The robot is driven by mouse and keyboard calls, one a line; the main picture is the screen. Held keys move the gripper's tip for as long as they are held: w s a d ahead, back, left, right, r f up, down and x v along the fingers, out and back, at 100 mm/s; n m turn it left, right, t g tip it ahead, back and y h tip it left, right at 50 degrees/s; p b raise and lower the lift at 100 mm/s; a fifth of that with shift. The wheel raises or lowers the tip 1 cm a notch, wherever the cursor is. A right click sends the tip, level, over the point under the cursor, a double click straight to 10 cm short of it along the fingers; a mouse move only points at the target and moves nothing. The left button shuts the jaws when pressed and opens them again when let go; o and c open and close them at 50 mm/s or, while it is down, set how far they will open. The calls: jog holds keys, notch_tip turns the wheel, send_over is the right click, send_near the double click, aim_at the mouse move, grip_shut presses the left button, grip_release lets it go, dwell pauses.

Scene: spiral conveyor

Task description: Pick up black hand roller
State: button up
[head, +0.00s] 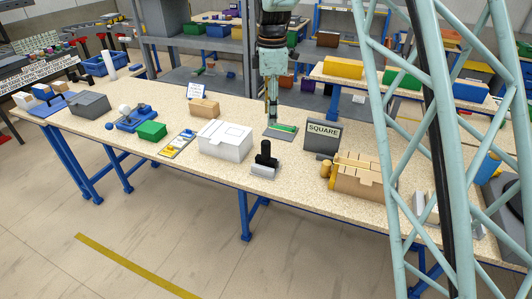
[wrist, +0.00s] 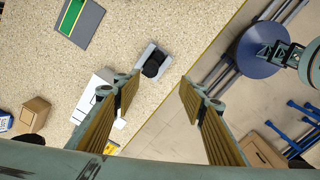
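The black hand roller (head: 265,156) stands on a grey base near the front edge of the table, just right of the white box. In the wrist view the roller (wrist: 152,66) shows from above, beyond the fingertips and roughly between them. My gripper (wrist: 158,90) is open, with nothing between its two fingers. In the head view my gripper (head: 272,112) points down above the table, behind the roller and close to the green and grey board. It is apart from the roller.
The white box (head: 225,139) stands close to the roller's left. A green and grey board (head: 281,130) lies behind it. A SQUARE sign (head: 322,139) and a cardboard organizer (head: 358,175) stand to the right. The wrist view shows a round blue stool seat (wrist: 265,48) beyond the table edge.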

aim_at(267, 142)
jog(key=shift+n, duration=0.6)
jog(key=w+a+f, duration=0.2)
jog(key=f, duration=0.1)
jog(key=shift+d+f, duration=0.1)
jog(key=shift+f, duration=4.15)
jog(key=shift+f, duration=0.1)
jog(key=shift+w+d+f, duration=0.15)
jog(key=shift+f, duration=2.35)
